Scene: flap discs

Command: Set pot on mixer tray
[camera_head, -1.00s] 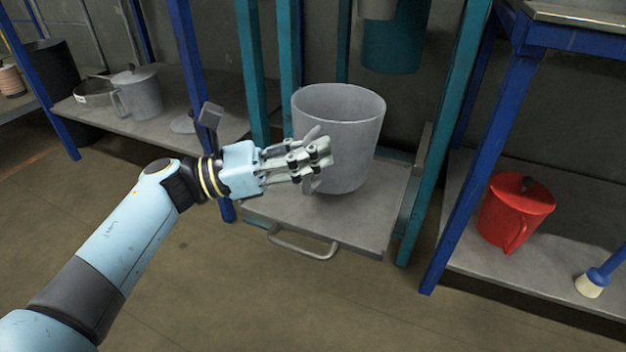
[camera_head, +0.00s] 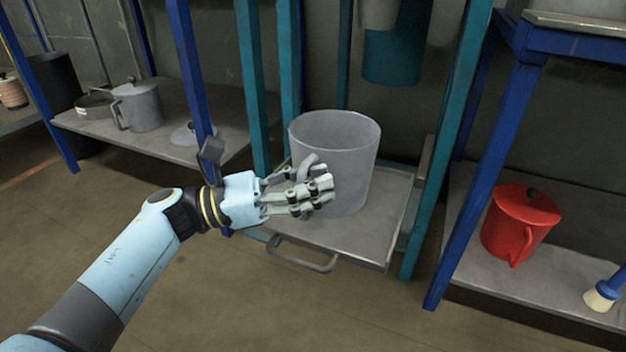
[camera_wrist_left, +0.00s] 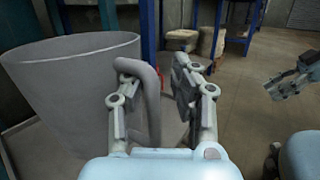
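The grey pot (camera_head: 345,150) stands upright on the grey mixer tray (camera_head: 385,212), inside the teal frame. Its base appears to rest on the tray. My left gripper (camera_head: 322,190) is at the pot's near left side, around its handle (camera_head: 308,160). In the left wrist view the handle (camera_wrist_left: 152,105) is between the open fingers of my left gripper (camera_wrist_left: 158,75). One finger is close beside the handle and a gap shows to the other. My right gripper (camera_wrist_left: 285,85) is small at the right edge there, apart from the pot; its opening is unclear.
A teal mixer vessel (camera_head: 393,45) hangs above and behind the pot. Teal posts (camera_head: 440,140) flank the tray, and a bar handle (camera_head: 303,258) projects from its front. A red lidded pot (camera_head: 515,225) stands on the right shelf. A grey lidded pot (camera_head: 138,108) stands on the left shelf.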

